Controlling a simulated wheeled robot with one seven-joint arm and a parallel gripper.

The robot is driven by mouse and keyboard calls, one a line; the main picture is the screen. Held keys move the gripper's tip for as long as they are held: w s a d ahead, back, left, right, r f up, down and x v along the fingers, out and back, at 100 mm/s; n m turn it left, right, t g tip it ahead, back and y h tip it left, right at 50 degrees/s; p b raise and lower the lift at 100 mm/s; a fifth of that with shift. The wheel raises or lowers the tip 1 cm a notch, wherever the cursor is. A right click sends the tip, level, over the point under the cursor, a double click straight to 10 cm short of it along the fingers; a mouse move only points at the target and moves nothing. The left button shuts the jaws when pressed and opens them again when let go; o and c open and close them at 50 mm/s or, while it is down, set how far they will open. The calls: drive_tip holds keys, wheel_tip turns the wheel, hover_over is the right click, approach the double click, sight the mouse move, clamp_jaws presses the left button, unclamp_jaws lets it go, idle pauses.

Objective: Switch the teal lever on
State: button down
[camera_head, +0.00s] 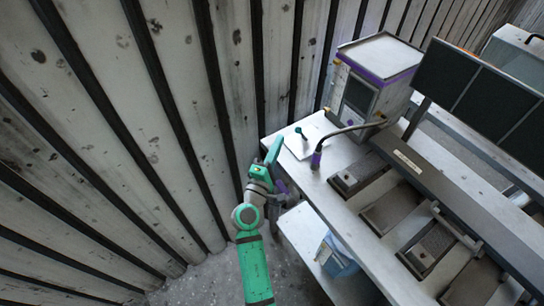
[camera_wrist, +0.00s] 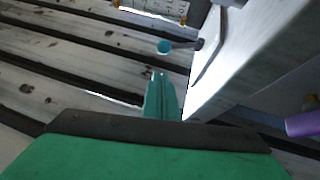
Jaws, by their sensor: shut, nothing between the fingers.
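The teal lever (camera_head: 299,131) stands on a pale plate (camera_head: 318,128) at the near-left corner of the bench. It has a round teal knob on a short dark stem. In the wrist view the teal knob (camera_wrist: 164,47) shows end on, beyond my fingertips and apart from them, with its stem running right to the plate. My gripper (camera_head: 277,143) is shut and empty, just left of the plate at the bench edge. In the wrist view its green fingers (camera_wrist: 158,78) are together and point toward the knob. The lever's pivot is too small to make out.
A white and purple instrument box (camera_head: 377,72) stands behind the plate. A bent dark rod with a purple base (camera_head: 316,158) rises right of the lever. Dark trays (camera_head: 358,174) line the bench. A slatted wall (camera_head: 170,120) stands close on the left. A blue bin (camera_head: 338,258) sits below.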

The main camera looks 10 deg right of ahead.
sight(301, 134)
drive_tip(key=shift+w+d+r, duration=0.1)
drive_tip(key=shift+d+r, duration=0.1)
drive_tip(key=shift+d, duration=0.75)
drive_tip(key=shift+w+d+r, duration=0.1)
drive_tip(key=shift+d+r, duration=0.05)
drive_tip(key=shift+d, duration=0.75)
drive_tip(key=shift+w+a, duration=0.1)
drive_tip(key=shift+a, duration=0.1)
